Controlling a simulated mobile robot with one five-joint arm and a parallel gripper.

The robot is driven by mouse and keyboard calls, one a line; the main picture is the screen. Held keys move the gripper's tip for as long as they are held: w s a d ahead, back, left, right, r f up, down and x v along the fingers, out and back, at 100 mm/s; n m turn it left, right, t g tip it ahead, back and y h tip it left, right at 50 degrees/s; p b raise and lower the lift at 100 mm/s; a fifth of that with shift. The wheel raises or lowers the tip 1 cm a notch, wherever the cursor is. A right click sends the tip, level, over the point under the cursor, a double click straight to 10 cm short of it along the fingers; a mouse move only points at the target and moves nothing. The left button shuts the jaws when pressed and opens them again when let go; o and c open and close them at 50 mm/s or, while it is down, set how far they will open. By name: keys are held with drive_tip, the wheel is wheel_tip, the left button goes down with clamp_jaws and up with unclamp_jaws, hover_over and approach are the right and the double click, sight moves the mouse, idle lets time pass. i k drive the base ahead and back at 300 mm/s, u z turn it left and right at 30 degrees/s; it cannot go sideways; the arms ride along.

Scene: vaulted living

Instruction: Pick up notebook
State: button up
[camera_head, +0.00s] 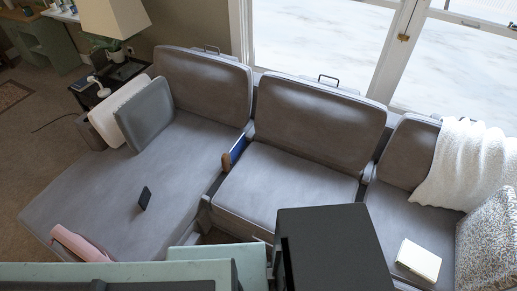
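A pale cream, flat, book-like object (418,260) lies on the right seat of the grey sofa (265,195); it looks like the notebook. It sits close to the seat's front, left of a speckled cushion. A blue, flat item (237,149) stands on edge in the gap between the chaise and the middle seat; I cannot tell whether it is a book. My gripper is not visible in this view.
A small black slab (145,198) stands on the chaise, with a pink item (79,246) at its front edge. A white blanket (462,163) and speckled cushion (486,236) occupy the sofa's right end. Dark and pale green blocks fill the lower foreground. The middle seat is clear.

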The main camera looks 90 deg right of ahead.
sight(237, 150)
drive_tip(key=z, duration=3)
